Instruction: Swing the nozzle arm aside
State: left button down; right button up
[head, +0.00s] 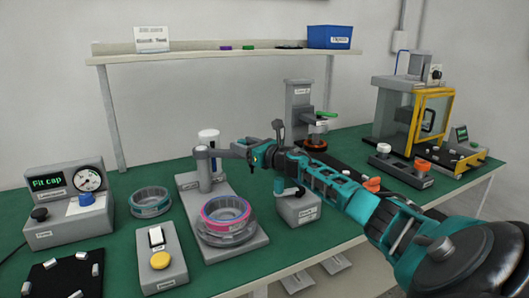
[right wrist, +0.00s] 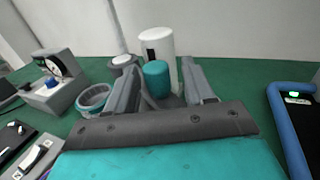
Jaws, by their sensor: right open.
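The nozzle station stands left of centre in the head view, with a grey post (head: 203,170) and a white cylinder (head: 209,139) at its back. The dark nozzle arm (head: 228,153) reaches right from the post, above a pink-lined ring (head: 225,208) in a round grey holder. My right gripper (head: 247,150) is at the arm's outer end. In the right wrist view the open fingers (right wrist: 161,76) stand either side of a teal cylindrical grip (right wrist: 157,77); I cannot tell whether they touch it. The white cylinder (right wrist: 159,48) is behind it. My left gripper is out of view.
A gauge box reading "Fit cap" (head: 65,205), a teal ring (head: 150,202) and a yellow-button box (head: 160,258) stand left. A grey box with a teal knob (head: 298,207) lies under my right arm. A press (head: 300,115) and a yellow-framed machine (head: 415,110) stand behind and right.

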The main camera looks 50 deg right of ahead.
jog(key=s, duration=1.1)
jog(key=shift+s, duration=0.4)
jog(key=shift+a, duration=0.1)
dwell(0.4)
